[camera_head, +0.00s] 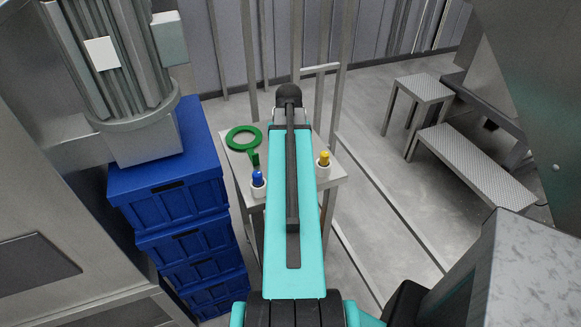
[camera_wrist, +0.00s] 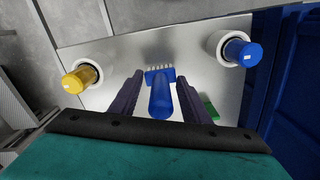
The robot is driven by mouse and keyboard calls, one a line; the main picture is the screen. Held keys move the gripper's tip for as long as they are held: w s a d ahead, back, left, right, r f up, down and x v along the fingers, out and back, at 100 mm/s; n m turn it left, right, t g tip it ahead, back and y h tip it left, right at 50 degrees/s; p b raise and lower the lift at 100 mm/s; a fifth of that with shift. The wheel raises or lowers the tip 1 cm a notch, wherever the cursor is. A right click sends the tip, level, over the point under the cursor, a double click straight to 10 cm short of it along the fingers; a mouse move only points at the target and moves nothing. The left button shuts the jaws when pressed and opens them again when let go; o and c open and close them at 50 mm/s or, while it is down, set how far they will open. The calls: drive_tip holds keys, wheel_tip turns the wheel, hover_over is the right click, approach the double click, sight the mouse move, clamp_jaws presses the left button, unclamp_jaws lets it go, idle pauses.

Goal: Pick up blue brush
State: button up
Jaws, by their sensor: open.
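The blue brush (camera_wrist: 161,100) shows in the middle of the wrist view, with pale bristles at its far end and its handle pointing toward my gripper. My gripper (camera_wrist: 160,76) is open, with one dark finger on each side of the brush. A gap shows between each finger and the brush. I cannot tell how far the fingers are above it. The brush lies over the small metal table (camera_wrist: 200,80). In the head view my turquoise arm hides the brush and the fingers.
On the table (camera_head: 240,195) stand white cups with a blue-topped item (camera_head: 258,179) and a yellow-topped item (camera_head: 324,160). A green ring (camera_head: 243,139) and a green piece (camera_head: 254,159) lie at left. Blue crates (camera_head: 170,190) stack left of the table; metal steps (camera_head: 460,165) stand right.

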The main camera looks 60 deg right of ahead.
clamp_jaws()
drive_tip(key=shift+r, duration=0.1)
idle(0.3)
drive_tip(key=shift+r+p, duration=3.6)
drive_tip(key=shift+r, duration=1.3)
